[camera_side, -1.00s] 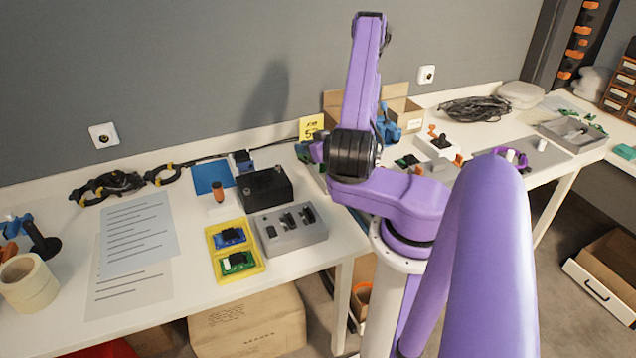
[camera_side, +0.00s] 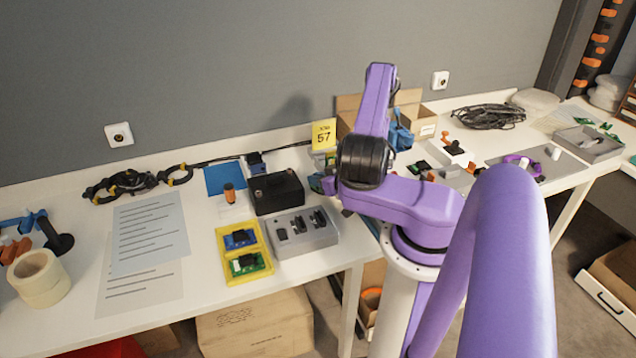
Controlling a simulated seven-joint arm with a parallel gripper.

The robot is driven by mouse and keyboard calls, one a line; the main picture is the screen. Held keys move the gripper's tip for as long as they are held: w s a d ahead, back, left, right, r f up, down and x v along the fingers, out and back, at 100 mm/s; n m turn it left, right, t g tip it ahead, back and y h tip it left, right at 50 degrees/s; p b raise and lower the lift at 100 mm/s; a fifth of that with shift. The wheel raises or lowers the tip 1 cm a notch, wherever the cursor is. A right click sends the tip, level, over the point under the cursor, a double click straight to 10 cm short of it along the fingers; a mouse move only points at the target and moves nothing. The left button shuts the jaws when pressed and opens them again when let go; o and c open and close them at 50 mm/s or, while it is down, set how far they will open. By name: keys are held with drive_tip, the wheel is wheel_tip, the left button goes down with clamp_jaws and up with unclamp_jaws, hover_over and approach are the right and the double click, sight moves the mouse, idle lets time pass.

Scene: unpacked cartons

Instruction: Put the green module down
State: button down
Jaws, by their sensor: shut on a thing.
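My gripper is not visible; my own purple arm stands across the middle of the view and the hand end appears hidden behind it. What it holds cannot be seen. A green module (camera_side: 246,263) with a black part on top lies in the lower compartment of a yellow tray (camera_side: 265,247). A blue module (camera_side: 239,239) lies in the upper compartment. I cannot tell whether this green module is the one the task names. Small green and blue pieces (camera_side: 317,184) show just left of my elbow joint, partly hidden.
A grey fixture block (camera_side: 318,238) with black parts stands right of the tray, with a black box (camera_side: 277,192) behind it. Cardboard boxes (camera_side: 409,99) stand behind my arm.

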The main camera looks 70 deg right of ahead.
drive_tip(key=shift+f, duration=0.7)
drive_tip(key=c, duration=1.1)
unclamp_jaws()
drive_tip(key=shift+f, duration=0.1)
drive_tip(key=shift+s+r, duration=0.2)
drive_tip(key=shift+s, duration=0.05)
drive_tip(key=v, duration=1)
drive_tip(key=shift+s+a+r, duration=0.1)
drive_tip(key=shift+s+a, duration=0.05)
drive_tip(key=shift+s, duration=0.15)
drive_tip(key=shift+s+a+r, duration=0.1)
drive_tip(key=shift+s, duration=0.1)
drive_tip(key=shift+c, duration=0.4)
drive_tip(key=shift+s+a+r, duration=0.1)
drive_tip(key=shift+s, duration=0.05)
drive_tip(key=shift+c, duration=1.2)
